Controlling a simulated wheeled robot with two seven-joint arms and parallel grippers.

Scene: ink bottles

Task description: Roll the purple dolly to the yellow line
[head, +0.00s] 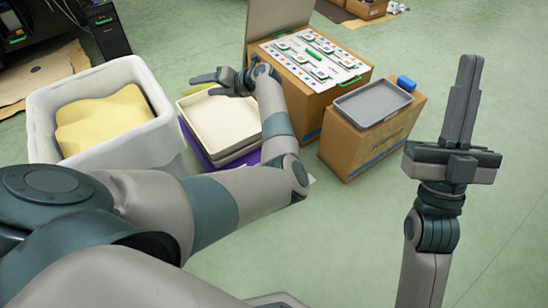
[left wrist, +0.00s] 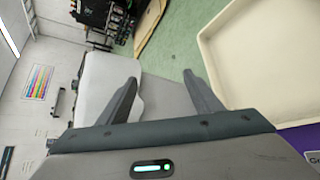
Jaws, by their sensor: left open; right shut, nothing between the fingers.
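The purple dolly (head: 196,148) stands on the floor left of centre in the head view, mostly hidden under a stack of cream trays (head: 222,118). A purple strip of it (left wrist: 292,138) and a cream tray (left wrist: 262,60) show at the right of the left wrist view. My left gripper (head: 194,79) is open and empty, above the far side of the stack. Its two fingers (left wrist: 162,92) show apart in the left wrist view. My right gripper (head: 470,62) is shut and empty, pointing up, far to the right of the dolly.
A white bin (head: 150,80) with yellow contents stands just left of the dolly. A cardboard box with a printed top (head: 345,68) and another box with a grey tray (head: 372,102) stand to the right. Green floor is clear in front and at right.

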